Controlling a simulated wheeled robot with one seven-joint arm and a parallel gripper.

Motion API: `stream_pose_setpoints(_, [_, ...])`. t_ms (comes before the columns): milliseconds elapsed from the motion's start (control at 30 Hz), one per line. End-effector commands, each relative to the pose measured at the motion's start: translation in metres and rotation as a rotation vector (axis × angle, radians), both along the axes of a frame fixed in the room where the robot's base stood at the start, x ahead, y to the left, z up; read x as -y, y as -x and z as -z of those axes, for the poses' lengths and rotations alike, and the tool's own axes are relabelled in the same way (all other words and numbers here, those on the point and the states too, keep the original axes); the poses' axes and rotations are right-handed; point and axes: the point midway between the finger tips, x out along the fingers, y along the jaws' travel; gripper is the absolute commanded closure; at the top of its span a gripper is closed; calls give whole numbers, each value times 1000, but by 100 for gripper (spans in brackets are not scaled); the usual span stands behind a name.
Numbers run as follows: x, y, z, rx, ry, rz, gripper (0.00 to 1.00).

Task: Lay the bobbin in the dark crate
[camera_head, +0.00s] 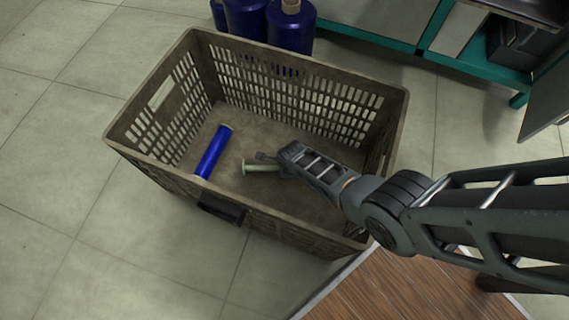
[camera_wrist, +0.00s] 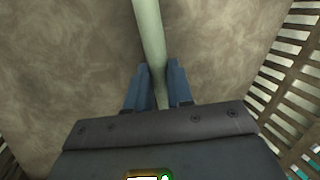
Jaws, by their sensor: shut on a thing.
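A pale green bobbin (camera_head: 262,168) is inside the dark crate (camera_head: 160,180), low near the crate floor. It also shows in the wrist view (camera_wrist: 149,35), running up from between the fingers past the top edge. My gripper (camera_head: 276,163) reaches into the crate and is shut on the bobbin; its two blue-grey fingers show in the wrist view (camera_wrist: 158,90) on either side of it. Part of the bobbin is hidden by my gripper. I cannot tell whether it touches the crate floor.
A blue bobbin (camera_head: 213,152) lies in the crate to the left of my gripper. Several large blue spools (camera_head: 290,27) stand on the floor behind the crate. A teal-framed bench (camera_head: 430,40) is at the back right. Crate floor between the blue bobbin and the back wall is clear.

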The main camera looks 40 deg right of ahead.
Motion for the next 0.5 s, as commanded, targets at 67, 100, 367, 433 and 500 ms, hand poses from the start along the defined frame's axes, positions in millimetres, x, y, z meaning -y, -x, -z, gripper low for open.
stream_pose_setpoints(67, [0,-1,0,1,0,0,100])
stream_pose_setpoints(100, [0,-1,-1,1,0,0,100])
stream_pose_setpoints(367, [0,-1,4,1,0,0,100])
stream_pose_setpoints(433, [0,-1,2,1,0,0,72])
stream_pose_setpoints(500, [0,-1,2,1,0,1,65])
